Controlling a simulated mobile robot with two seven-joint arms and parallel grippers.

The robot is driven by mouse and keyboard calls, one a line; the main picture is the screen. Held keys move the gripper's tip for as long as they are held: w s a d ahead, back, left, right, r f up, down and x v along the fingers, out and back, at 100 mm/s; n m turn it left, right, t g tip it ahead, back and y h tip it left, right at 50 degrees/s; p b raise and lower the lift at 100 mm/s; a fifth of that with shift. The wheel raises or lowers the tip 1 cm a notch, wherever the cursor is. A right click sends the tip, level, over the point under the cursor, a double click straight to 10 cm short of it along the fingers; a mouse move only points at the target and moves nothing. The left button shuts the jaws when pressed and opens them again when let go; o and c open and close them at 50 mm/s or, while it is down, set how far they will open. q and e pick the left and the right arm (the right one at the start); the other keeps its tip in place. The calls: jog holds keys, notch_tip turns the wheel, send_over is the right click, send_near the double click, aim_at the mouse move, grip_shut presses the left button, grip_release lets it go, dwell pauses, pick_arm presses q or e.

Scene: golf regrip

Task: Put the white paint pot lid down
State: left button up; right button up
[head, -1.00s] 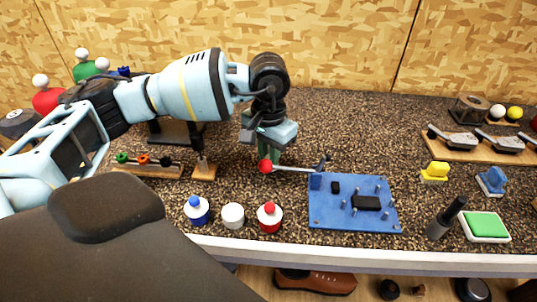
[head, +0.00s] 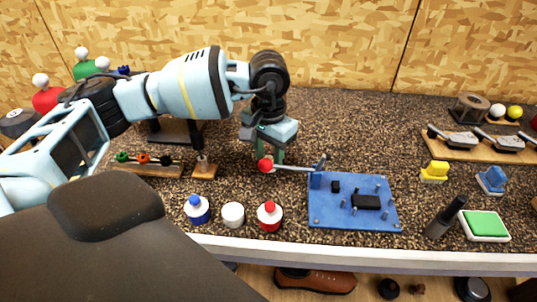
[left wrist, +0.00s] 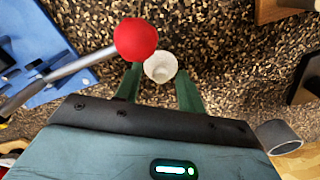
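My left gripper (head: 268,157) points down over the middle of the counter, beyond the row of paint pots. In the left wrist view its green fingers (left wrist: 160,75) stand on either side of a small round white piece, which looks like the white paint pot lid (left wrist: 160,67). The fingers appear closed against its sides. In the head view the lid is hidden or too small to make out. The white paint pot (head: 233,215) stands at the front edge with no knob showing on top. My right gripper is not in view.
A red ball (head: 265,166) on a metal rod is right beside the left fingers, also in the left wrist view (left wrist: 135,38). A blue board (head: 330,212) lies to the right. Blue (head: 197,212) and red (head: 269,218) pots flank the white pot. A wooden stand (head: 204,172) is left.

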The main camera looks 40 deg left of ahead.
pick_arm(q)
notch_tip(320, 180, up, 12)
jog(key=shift+f, duration=0.25)
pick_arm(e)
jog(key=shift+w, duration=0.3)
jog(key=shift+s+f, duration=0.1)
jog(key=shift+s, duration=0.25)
pick_arm(q)
jog(key=shift+f, duration=0.1)
